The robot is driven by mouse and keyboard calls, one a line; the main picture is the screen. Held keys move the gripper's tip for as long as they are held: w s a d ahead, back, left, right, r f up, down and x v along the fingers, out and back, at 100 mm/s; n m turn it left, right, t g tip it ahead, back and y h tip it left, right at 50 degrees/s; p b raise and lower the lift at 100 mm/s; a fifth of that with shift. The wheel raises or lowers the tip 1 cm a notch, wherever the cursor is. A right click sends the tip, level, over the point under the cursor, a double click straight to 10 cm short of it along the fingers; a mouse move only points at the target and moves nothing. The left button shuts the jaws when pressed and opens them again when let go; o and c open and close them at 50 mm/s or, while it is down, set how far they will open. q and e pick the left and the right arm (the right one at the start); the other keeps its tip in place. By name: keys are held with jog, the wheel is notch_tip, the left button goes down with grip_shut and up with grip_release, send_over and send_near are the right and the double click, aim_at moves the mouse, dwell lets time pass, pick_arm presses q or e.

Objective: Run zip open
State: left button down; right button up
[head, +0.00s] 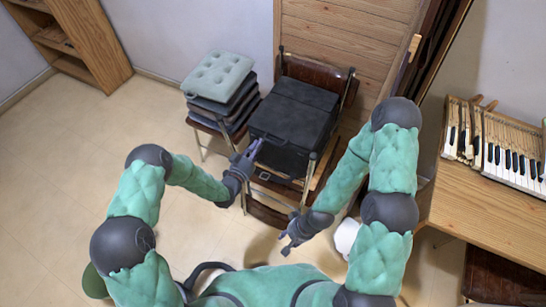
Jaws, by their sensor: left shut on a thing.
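A black boxy bag (292,108) sits on a chair in the middle of the head view. My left gripper (251,153) is at the bag's near left edge and is shut on a small part there, which I take to be the zip pull. The fingers cover the pull, and the zip line is too small to make out. My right gripper (285,242) is apart from the bag, below it in the picture. Its fingers look spread and empty.
A wooden panel (345,35) is behind the chair. A desk (480,205) with piano keys (505,150) is at the right, and a wooden shelf (92,38) at upper left. The left floor is clear.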

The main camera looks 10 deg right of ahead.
aim_at(254, 136)
pick_arm(q)
jog(key=shift+w+a+r+b, duration=0.1)
jog(key=shift+w+a+b, duration=0.1)
jog(key=shift+w+a, duration=0.45)
jog(key=shift+w+a+r+b, duration=0.15)
jog(key=shift+w+a, duration=0.25)
jog(key=shift+a, duration=0.4)
jog(key=shift+f, duration=0.1)
jog(key=c, duration=1.2)
grip_release()
jog(key=shift+f, duration=0.1)
jog(key=v, duration=1.2)
